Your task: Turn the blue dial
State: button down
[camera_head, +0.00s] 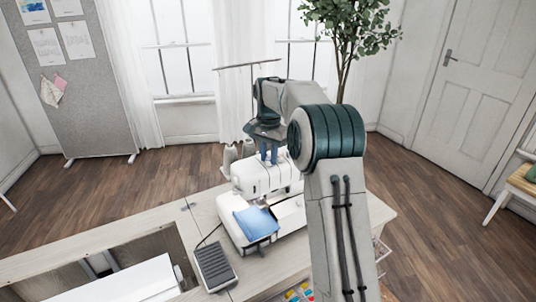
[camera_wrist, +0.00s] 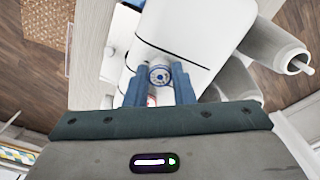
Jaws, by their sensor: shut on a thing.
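In the wrist view, the blue dial (camera_wrist: 159,76) is a small round knob on the white body of the sewing machine (camera_wrist: 175,35). The blue fingers of my gripper (camera_wrist: 158,85) sit on either side of the dial and are shut on it. In the head view, my gripper (camera_head: 268,153) points down onto the top of the white machine (camera_head: 262,178). The dial itself is hidden behind the fingers there. A blue cloth (camera_head: 256,224) lies on the front of the machine.
The machine stands on a pale cabinet top (camera_head: 150,222) with a dark foot pedal (camera_head: 214,265) at its front left. Grey-white thread cones (camera_wrist: 285,55) stand close beside my gripper. A thin thread stand (camera_head: 250,66) rises behind. An open recess lies at the left.

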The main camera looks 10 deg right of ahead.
jog(key=m+p, duration=0.1)
jog(key=m, duration=0.3)
jog(key=shift+r+p, duration=0.1)
jog(key=shift+p, duration=0.2)
jog(key=m+p, duration=0.1)
jog(key=m, duration=0.3)
jog(key=shift+m+p, duration=0.3)
jog(key=shift+m, duration=0.1)
jog(key=m+p, duration=0.1)
jog(key=m, duration=0.3)
jog(key=shift+m+p, duration=0.8)
jog(key=shift+m, duration=1.1)
jog(key=c, duration=1.2)
grip_release()
jog(key=shift+d, duration=0.1)
jog(key=shift+c, duration=0.2)
